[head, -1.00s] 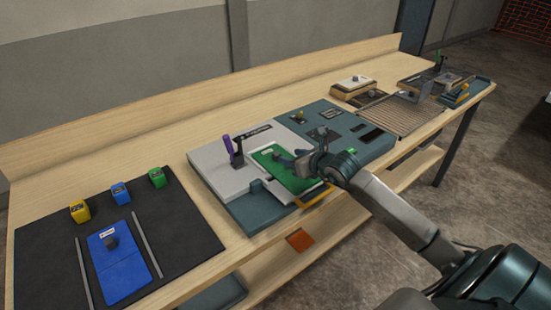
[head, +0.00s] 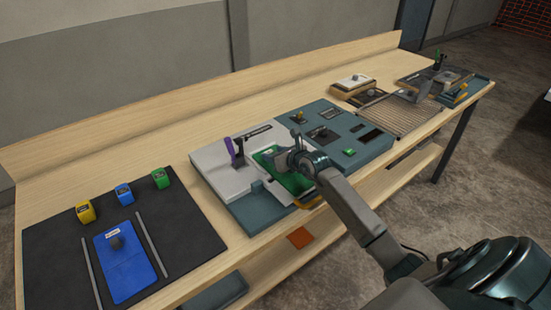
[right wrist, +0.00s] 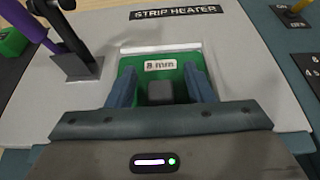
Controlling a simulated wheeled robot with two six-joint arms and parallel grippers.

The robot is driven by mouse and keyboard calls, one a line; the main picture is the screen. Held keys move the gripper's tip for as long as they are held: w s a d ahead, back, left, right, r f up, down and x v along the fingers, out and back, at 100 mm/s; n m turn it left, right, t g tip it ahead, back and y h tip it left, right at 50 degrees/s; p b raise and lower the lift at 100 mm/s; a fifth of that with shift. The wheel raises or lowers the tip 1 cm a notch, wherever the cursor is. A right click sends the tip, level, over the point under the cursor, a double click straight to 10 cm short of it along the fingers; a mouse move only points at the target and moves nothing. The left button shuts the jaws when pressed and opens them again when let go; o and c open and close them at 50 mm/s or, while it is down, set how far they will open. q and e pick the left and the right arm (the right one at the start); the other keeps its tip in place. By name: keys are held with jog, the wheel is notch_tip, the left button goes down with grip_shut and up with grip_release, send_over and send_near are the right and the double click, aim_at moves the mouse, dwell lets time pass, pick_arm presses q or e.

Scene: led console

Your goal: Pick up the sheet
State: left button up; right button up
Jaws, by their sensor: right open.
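A green sheet (head: 294,186) with an "8 mm" label lies on the strip heater (head: 218,163), partly hidden by my right gripper in the head view. In the right wrist view the green sheet (right wrist: 131,66) has a grey block-shaped knob (right wrist: 160,92) on it. My right gripper (head: 279,159) is over the sheet, coming in from the right. In the right wrist view its two fingers (right wrist: 160,87) stand apart, one on each side of the knob. I cannot tell whether they touch it. My left gripper is not in view.
A purple-handled lever (head: 236,150) stands on the heater, left of my gripper. A teal control panel (head: 345,140) adjoins it on the right. A black mat (head: 60,235) at left holds a blue sheet (head: 125,265) and three small coloured blocks. A slatted rack (head: 400,115) lies farther right.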

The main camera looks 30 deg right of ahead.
grip_shut()
